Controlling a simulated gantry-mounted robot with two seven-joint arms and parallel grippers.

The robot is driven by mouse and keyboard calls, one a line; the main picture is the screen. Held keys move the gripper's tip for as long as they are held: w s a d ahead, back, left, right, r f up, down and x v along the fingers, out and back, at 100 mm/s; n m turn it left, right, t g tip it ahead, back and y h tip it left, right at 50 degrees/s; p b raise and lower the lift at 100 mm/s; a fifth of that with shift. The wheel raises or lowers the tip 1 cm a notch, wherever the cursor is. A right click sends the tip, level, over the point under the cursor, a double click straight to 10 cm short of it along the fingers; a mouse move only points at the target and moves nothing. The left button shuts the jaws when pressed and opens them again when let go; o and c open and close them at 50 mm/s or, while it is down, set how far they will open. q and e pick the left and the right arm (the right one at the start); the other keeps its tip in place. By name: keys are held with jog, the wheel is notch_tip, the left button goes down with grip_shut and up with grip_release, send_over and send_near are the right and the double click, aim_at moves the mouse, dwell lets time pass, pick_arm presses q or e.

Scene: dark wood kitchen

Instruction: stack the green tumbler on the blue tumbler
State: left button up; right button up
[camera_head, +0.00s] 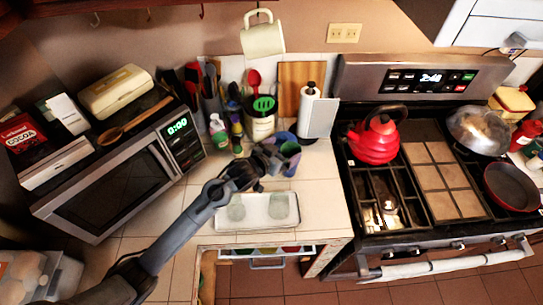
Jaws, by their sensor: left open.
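My right gripper is not in view.
A blue-purple object (286,139) is just behind the left gripper, partly hidden. Bottles and a utensil crock (260,125) stand at the back. A microwave (115,190) is left; the stove with a red kettle (375,138) is right. Bare counter lies right of the tray.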

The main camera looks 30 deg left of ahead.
pick_arm(q)
jog(key=v, duration=0.6)
jog(key=shift+r, duration=0.15)
jog(key=shift+s, duration=0.1)
